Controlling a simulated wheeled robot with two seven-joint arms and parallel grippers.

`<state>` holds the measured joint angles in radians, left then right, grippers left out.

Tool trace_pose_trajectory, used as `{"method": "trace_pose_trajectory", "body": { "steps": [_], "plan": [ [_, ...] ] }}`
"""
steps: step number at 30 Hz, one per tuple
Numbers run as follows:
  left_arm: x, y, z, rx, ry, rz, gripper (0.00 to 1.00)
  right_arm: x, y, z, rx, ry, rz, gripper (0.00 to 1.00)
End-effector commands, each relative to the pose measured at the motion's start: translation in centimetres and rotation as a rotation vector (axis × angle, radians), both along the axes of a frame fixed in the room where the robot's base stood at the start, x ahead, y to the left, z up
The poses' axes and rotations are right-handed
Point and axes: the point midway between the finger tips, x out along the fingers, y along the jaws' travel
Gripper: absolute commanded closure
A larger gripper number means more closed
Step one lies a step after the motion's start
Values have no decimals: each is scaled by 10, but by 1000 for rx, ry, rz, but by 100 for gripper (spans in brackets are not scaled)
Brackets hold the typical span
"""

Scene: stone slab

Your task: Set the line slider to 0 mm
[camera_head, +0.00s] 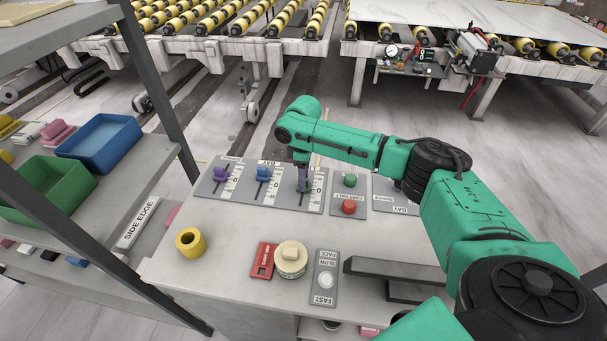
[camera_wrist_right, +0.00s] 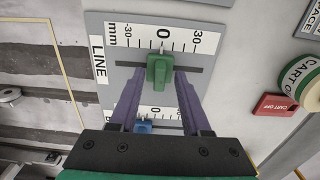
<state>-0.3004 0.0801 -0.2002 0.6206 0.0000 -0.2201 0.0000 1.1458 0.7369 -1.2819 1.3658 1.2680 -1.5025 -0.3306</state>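The line slider is a grey panel with a white scale and the word LINE, facing the right wrist camera (camera_wrist_right: 98,75). Its green knob (camera_wrist_right: 160,72) stands in a dark horizontal slot, close to the 0 mark; the exact reading is hard to tell. In the head view the panel (camera_head: 316,200) is the third of three sliders, and my right gripper (camera_head: 302,170) is above it, pointing down. In the wrist view my right gripper (camera_wrist_right: 160,80) is open, one purple finger on each side of the knob, with gaps. My left gripper is not in view.
A blue slider (camera_head: 263,174) and a purple slider (camera_head: 220,174) stand left of it. Green and red buttons (camera_head: 349,207) are close on the right.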

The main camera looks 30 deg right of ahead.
Motion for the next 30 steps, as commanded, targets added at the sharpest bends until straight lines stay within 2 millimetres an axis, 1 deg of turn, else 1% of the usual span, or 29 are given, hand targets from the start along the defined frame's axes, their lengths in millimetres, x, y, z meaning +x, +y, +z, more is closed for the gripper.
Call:
{"method": "trace_pose_trajectory", "body": {
  "steps": [2,5,8,12,15,18,22,30],
  "plan": [
    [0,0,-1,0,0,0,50,0,0,4,1,-1,0,52],
    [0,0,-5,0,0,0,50,1,0,18,1,-3,-1,52],
    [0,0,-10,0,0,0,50,1,0,43,2,-6,-1,52],
    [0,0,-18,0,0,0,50,1,1,86,2,-7,0,52],
    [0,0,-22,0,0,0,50,1,1,114,1,-6,0,52],
    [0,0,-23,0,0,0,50,0,1,134,1,-3,1,52],
    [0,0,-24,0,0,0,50,0,0,145,0,-1,0,52],
    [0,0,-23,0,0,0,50,0,0,146,0,-1,0,52]
  ]
}}
